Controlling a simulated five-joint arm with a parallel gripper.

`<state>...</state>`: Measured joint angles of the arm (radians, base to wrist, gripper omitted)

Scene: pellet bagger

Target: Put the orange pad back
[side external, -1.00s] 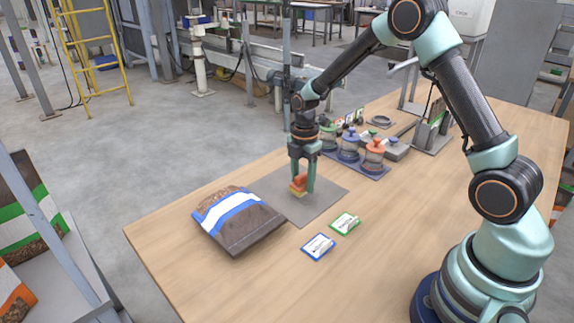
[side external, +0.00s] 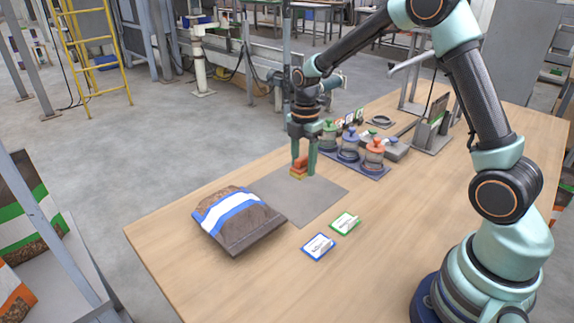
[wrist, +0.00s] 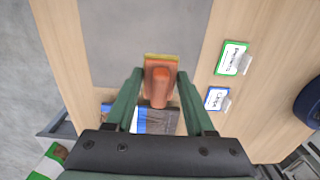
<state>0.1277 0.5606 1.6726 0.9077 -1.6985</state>
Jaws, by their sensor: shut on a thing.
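The orange pad (side external: 297,170) has an orange handle and a yellowish underside. My gripper (side external: 303,174) is shut on it, over the far part of the grey mat. In the wrist view the pad (wrist: 160,84) sits between my two green fingers (wrist: 160,73), its handle toward me. I cannot tell how high its underside is above the mat. Beyond the mat, a tray (side external: 368,174) holds jar-like pieces with a green knob (side external: 328,125), a blue knob (side external: 350,134) and an orange knob (side external: 375,144).
A brown bag with a blue and white band (side external: 238,220) lies at the near edge of the grey mat (side external: 318,204). A green-edged card (side external: 345,223) and a blue-edged card (side external: 318,247) lie to its right. A grey stand (side external: 432,132) is farther back.

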